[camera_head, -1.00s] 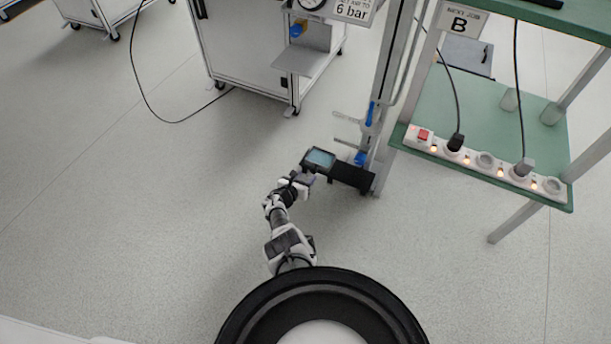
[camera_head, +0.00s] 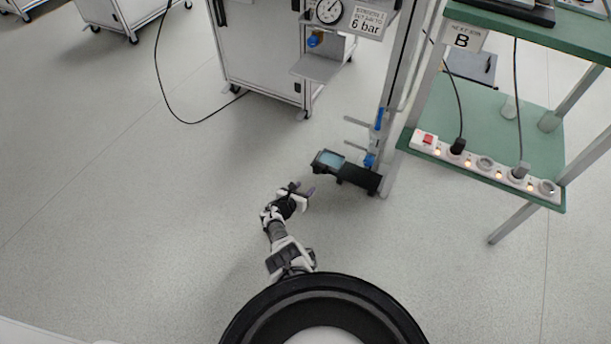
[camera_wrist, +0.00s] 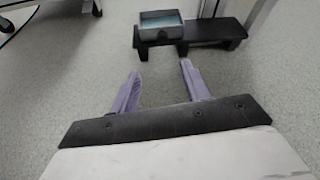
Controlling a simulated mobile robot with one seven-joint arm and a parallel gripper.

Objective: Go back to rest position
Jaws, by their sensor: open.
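My gripper (camera_head: 301,193) is open and empty, out in front of my base over the floor. In the wrist view its two purple fingers (camera_wrist: 160,82) stand apart with bare floor between them. Beyond the fingertips is a dark box with a bluish top (camera_wrist: 160,27), sitting on a low black stand (camera_wrist: 212,33). In the head view the box (camera_head: 328,161) lies to the right of and beyond my gripper, with a clear gap between them.
A green two-level bench (camera_head: 490,115) with a lit power strip (camera_head: 486,166) stands at the right. A white cabinet (camera_head: 262,60) with a pressure gauge (camera_head: 330,11) stands at the back. A black cable (camera_head: 172,110) lies on the floor. The floor at left is clear.

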